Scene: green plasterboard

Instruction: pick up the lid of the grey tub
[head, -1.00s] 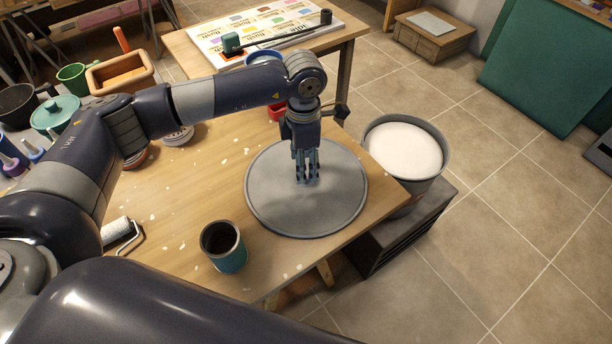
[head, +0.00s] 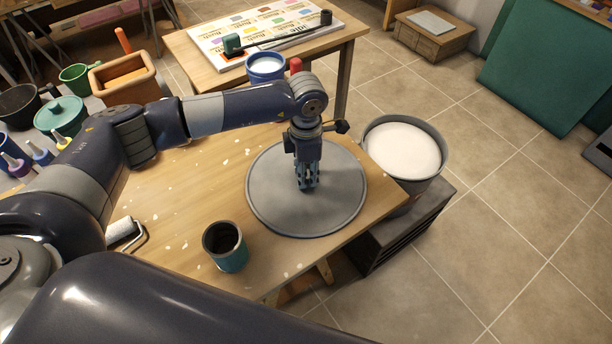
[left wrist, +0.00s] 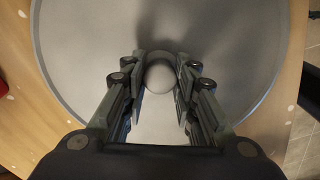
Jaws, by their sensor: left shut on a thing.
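The grey round lid (head: 277,200) lies flat on the wooden table, near its right edge. It also fills most of the left wrist view (left wrist: 85,60). My left gripper (head: 307,186) points straight down over the lid's middle. In the left wrist view its fingers (left wrist: 160,76) are shut on the round knob (left wrist: 160,73) at the lid's centre. The grey tub (head: 436,133), full of something white, stands open to the right of the table. My right gripper is not in view.
A teal-and-dark can (head: 227,250) stands at the table's front, left of the lid. A paint roller (head: 124,232) lies further left. A blue-rimmed pot (head: 266,68), a terracotta planter (head: 123,80) and a teal lidded pot (head: 62,115) stand behind. Open tiled floor lies to the right.

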